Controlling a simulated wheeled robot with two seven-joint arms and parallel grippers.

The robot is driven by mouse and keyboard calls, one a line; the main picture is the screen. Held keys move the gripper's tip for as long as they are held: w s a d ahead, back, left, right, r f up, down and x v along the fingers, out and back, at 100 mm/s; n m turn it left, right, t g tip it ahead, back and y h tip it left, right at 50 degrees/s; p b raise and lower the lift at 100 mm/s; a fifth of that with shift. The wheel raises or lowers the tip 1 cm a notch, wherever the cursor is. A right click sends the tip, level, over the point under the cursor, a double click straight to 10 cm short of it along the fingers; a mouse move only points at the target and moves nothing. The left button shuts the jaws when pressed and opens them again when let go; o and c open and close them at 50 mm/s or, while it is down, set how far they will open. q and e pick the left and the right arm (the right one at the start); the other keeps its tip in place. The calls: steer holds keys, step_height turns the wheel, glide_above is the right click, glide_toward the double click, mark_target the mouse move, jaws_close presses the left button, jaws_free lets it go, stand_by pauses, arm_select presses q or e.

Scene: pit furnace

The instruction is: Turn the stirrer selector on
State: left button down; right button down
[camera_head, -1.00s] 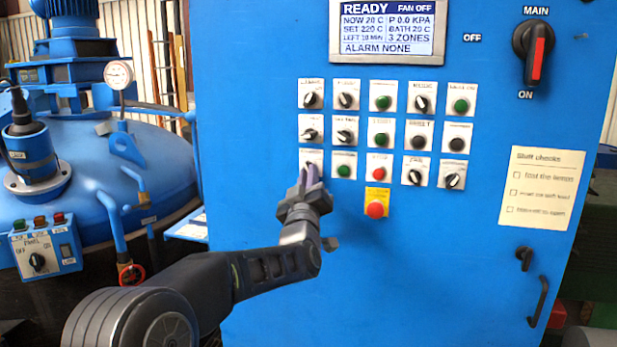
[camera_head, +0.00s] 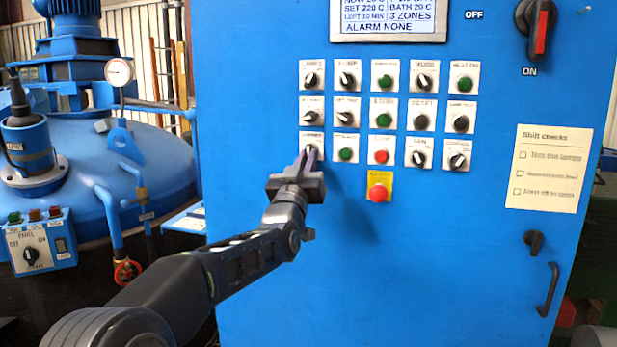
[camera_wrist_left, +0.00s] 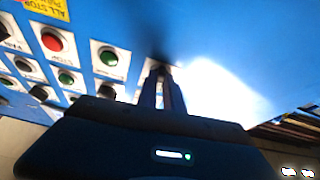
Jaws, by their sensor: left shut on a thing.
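The stirrer selector (camera_head: 309,146) appears to be the small black knob on a white plate at the left end of the lowest selector row, on the blue cabinet front. Its label is too blurred to read surely. My left gripper (camera_head: 310,157) reaches up to it from below, its fingers shut on the knob. The fingers hide most of the knob, so its angle cannot be told. In the left wrist view my left gripper (camera_wrist_left: 160,72) points at the blue panel, with the fingertips in dark shadow and the knob hidden. My right gripper is not in view.
A green button (camera_head: 346,155) sits close right of the selector, then a red button (camera_head: 381,156). A red emergency stop (camera_head: 378,192) on yellow is below. More knobs are above. A blue vessel (camera_head: 95,180) stands left. The lower cabinet front is clear.

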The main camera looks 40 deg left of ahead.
arm_select(q)
steer(key=shift+s+a+r+m+t+h+b, duration=0.15)
steer(key=shift+m+h, duration=0.75)
steer(key=shift+m, duration=0.95)
steer(key=shift+w+a+f+m+t+h+b, duration=0.1)
steer(key=shift+m+h, duration=0.8)
steer(key=shift+m, duration=0.9)
steer(key=shift+s+a+r+m+t+h+b, duration=0.15)
steer(key=shift+m+h, duration=0.75)
steer(key=shift+m, duration=0.95)
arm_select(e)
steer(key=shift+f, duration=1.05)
arm_select(q)
steer(key=shift+w+f, duration=0.1)
steer(key=shift+d, duration=0.1)
steer(key=c, duration=1.5)
jaws_free()
